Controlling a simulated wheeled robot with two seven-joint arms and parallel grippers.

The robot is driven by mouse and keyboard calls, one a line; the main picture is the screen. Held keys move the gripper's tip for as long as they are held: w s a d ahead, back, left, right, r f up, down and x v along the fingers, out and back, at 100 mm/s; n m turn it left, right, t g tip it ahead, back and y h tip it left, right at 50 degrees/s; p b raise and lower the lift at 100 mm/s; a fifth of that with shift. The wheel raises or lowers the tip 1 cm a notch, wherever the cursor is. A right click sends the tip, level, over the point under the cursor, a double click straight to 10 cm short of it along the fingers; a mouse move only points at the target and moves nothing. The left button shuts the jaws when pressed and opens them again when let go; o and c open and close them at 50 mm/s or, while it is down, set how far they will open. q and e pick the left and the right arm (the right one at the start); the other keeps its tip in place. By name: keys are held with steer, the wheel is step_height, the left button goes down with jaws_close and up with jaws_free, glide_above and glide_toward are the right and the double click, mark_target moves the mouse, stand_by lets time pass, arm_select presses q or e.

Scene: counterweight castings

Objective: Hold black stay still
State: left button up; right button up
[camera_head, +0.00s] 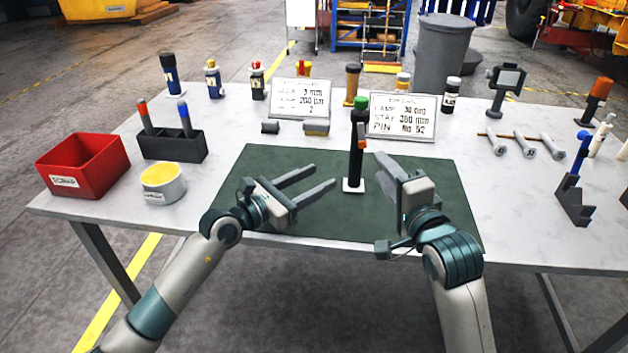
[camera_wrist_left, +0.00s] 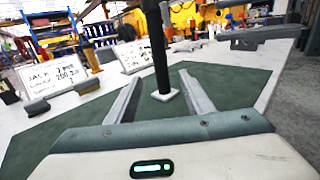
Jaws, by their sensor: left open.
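The black stay (camera_head: 355,150) stands upright on a small white base (camera_head: 353,185) on the green mat (camera_head: 262,165). It has a green top and a small orange part on its side. My left gripper (camera_head: 322,176) is open and empty, left of the stay and apart from it. In the left wrist view the black stay (camera_wrist_left: 159,48) rises just beyond my spread fingers, its top cut off by the frame. My right gripper (camera_head: 382,170) is close to the right of the stay; its fingers overlap in view, so its opening and any contact are unclear.
Two lettered signs (camera_head: 300,98) (camera_head: 403,116) stand behind the mat. A red bin (camera_head: 82,166), a black holder (camera_head: 172,147) and a yellow-topped tin (camera_head: 163,184) are at left. Grey pins (camera_head: 525,146) and a blue-grey bracket (camera_head: 574,185) are at right.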

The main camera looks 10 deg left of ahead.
mark_target(357, 153)
arm_select(q)
steer(key=shift+d, duration=0.1)
steer(key=x, duration=1.7)
steer(key=shift+w+d, duration=0.1)
steer(key=shift+d, duration=0.05)
steer(key=shift+c, duration=0.3)
